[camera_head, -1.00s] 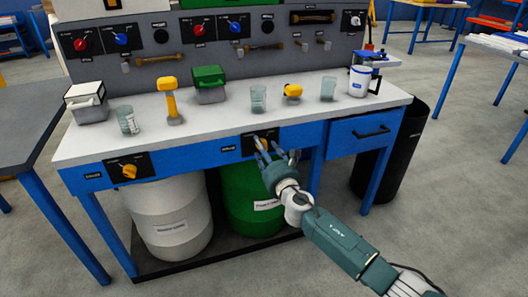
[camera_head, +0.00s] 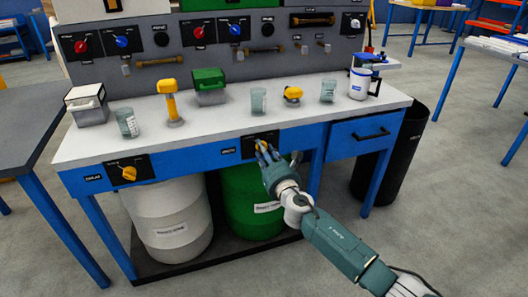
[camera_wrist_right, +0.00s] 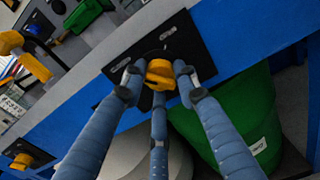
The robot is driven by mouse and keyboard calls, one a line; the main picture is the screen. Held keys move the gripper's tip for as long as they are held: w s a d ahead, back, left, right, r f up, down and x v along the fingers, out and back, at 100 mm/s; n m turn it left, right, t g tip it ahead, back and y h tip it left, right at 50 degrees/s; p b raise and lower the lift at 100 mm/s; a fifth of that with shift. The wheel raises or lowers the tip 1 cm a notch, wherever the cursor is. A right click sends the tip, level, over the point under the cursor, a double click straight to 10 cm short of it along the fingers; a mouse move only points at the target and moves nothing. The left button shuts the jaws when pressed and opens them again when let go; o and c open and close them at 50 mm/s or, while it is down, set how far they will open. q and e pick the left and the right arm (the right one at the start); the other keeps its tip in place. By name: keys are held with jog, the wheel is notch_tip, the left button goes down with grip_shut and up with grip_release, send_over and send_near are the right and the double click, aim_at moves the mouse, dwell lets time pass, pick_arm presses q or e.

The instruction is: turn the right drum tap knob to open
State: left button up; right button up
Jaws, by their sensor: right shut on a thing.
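The right drum tap knob is yellow (camera_wrist_right: 160,74) and sits on a black panel (camera_head: 264,137) on the blue front of the bench, above the green drum (camera_head: 250,205). My right gripper (camera_head: 264,152) reaches it from the front. In the right wrist view, the fingers of my right gripper (camera_wrist_right: 159,85) are closed around the knob, with fingertips on both sides and one below. In the head view the fingers cover most of the knob, and its exact angle is hard to tell. My left gripper is not in view.
A second yellow tap knob (camera_head: 129,173) is on the left panel above a white drum (camera_head: 172,220). The white benchtop (camera_head: 220,125) holds beakers, a yellow device (camera_head: 170,100) and a green box (camera_head: 209,84). A black bin (camera_head: 385,160) stands at the right.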

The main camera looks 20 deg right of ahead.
jog(key=shift+f+m, duration=0.1)
jog(key=shift+m, duration=8.3)
jog(key=o, duration=1.2)
jog(key=shift+c, duration=0.2)
jog(key=shift+s, duration=0.15)
jog(key=s, duration=1.1)
jog(key=shift+s+d, duration=0.2)
jog(key=shift+s, duration=0.2)
